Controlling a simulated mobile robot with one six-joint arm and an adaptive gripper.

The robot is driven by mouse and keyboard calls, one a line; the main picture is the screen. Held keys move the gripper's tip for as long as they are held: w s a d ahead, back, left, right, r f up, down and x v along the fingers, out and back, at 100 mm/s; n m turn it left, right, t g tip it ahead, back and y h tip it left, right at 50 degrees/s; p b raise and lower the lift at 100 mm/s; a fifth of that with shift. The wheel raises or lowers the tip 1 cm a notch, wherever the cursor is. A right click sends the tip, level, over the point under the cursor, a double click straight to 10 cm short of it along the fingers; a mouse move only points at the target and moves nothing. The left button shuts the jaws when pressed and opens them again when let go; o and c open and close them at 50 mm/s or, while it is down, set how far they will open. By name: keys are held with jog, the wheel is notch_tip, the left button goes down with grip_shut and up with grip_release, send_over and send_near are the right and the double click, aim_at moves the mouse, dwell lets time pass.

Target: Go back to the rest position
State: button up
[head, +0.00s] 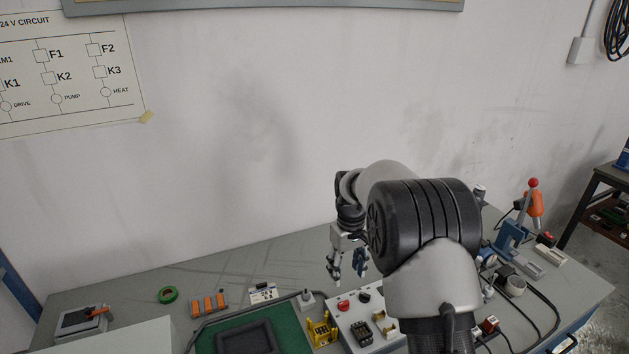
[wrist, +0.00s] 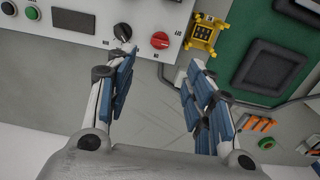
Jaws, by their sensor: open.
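My gripper (wrist: 165,85) is open and empty in the wrist view, its two blue-padded fingers apart above the grey bench. In the head view my gripper (head: 347,270) hangs fingers down beyond the control box (head: 350,318), partly hidden by my own arm. The box's red knob (wrist: 160,40) and black knob (wrist: 122,32) show in the wrist view close to the fingertips. I cannot tell from these views whether a finger touches the box.
A yellow holder (head: 322,330) stands beside the box, next to a green mat (head: 292,325) with a dark tray (head: 248,340). Green tape (head: 168,295) and orange terminals (head: 208,303) lie to the left. A blue lever device (head: 513,235) stands to the right. The wall is behind the bench.

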jog(key=s+r+m+t, duration=0.2)
jog(key=s+r, duration=1.5)
jog(key=r, duration=0.2)
jog(key=s+f+m+t, duration=0.1)
jog(key=s+t, duration=0.1)
jog(key=s, duration=1.7)
jog(key=shift+s+m+t, duration=0.2)
jog(key=shift+m+t, duration=0.1)
jog(key=shift+m, duration=0.1)
